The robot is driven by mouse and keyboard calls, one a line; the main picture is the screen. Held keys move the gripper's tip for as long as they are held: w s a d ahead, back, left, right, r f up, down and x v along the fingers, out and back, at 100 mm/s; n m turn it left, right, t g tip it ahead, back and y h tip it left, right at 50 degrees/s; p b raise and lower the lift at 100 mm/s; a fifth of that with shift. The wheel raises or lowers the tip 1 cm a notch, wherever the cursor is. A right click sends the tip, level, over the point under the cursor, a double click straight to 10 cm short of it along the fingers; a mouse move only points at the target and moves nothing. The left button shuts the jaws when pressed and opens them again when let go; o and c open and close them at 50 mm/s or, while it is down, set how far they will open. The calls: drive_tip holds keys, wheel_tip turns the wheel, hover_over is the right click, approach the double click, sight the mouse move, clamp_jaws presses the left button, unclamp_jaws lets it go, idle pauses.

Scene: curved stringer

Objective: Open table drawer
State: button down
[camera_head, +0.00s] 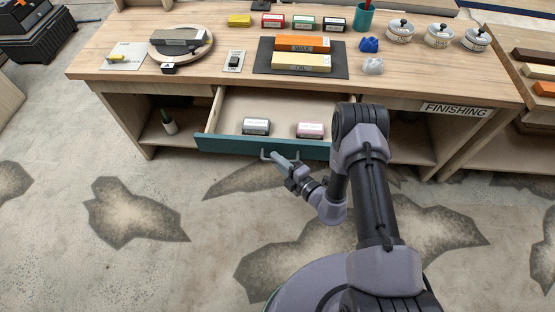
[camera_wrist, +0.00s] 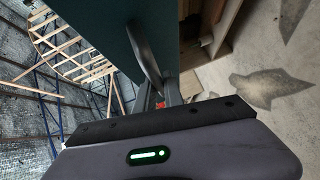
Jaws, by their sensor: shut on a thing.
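The table drawer (camera_head: 222,144) has a teal front and a light wood inside, and it stands pulled out from under the workbench (camera_head: 130,73). In the wrist view the dark curved handle (camera_wrist: 146,58) runs from the teal front (camera_wrist: 104,22) down to my fingers (camera_wrist: 159,98). My arm hides the drawer's right end.
The concrete floor in front is clear.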

drive_tip(key=c, duration=1.5)
unclamp_jaws()
drive_tip(key=shift+o, duration=0.2)
drive_tip(key=p+v, duration=0.4)
drive_tip(key=v, duration=1.3)
drive_tip(key=shift+s, duration=0.2)
drive_tip(key=shift+d, duration=0.1)
